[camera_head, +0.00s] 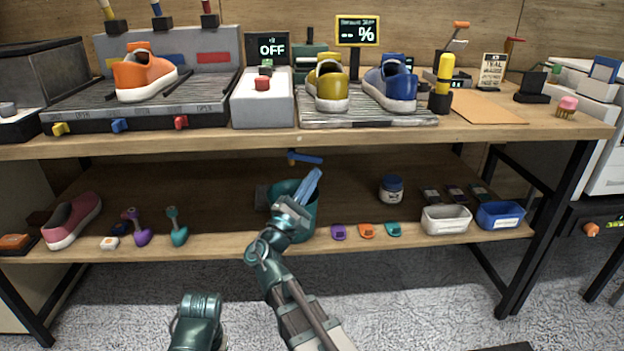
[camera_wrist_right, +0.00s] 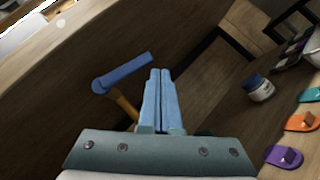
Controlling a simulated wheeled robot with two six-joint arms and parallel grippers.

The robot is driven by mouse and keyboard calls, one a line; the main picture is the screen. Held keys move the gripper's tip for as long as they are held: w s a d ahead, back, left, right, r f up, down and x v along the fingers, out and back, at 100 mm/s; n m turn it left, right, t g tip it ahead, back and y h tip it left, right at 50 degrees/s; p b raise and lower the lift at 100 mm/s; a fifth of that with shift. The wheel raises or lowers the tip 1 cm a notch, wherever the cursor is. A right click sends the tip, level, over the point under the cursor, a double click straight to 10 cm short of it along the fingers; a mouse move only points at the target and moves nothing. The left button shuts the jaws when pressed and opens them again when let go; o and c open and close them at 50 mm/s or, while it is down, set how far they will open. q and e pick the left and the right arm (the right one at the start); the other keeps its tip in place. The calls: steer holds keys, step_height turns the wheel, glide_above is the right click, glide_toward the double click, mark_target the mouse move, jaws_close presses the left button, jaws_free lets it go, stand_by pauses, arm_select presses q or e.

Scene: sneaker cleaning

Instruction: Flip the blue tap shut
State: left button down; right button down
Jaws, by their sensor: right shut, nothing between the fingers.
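The blue tap (camera_head: 306,158) sits just below the upper shelf, above a teal bucket (camera_head: 305,222). Its lever sticks out to the right in the head view. In the right wrist view the blue lever (camera_wrist_right: 123,72) slants up to the right from its pivot, above a brass-coloured pipe (camera_wrist_right: 124,104). My right gripper (camera_head: 314,176) is shut and empty over the bucket, its blue fingers just below the lever. In the right wrist view its fingertips (camera_wrist_right: 160,74) are close to the lever's free end; I cannot tell whether they touch.
The upper shelf edge (camera_head: 400,138) runs above my right gripper. A dark blue-lidded jar (camera_head: 391,189), coloured clips and a white bin (camera_head: 446,219) stand to the right on the lower shelf. Brushes and a pink shoe (camera_head: 73,222) stand to the left.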

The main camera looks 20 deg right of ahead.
steer(key=s+a+f+b, duration=0.4)
steer(key=s+f+b, duration=0.2)
steer(key=f+b, duration=0.3)
steer(key=shift+a+f+b, duration=0.15)
steer(key=shift+f+b, duration=0.2)
steer(key=shift+f, duration=0.3)
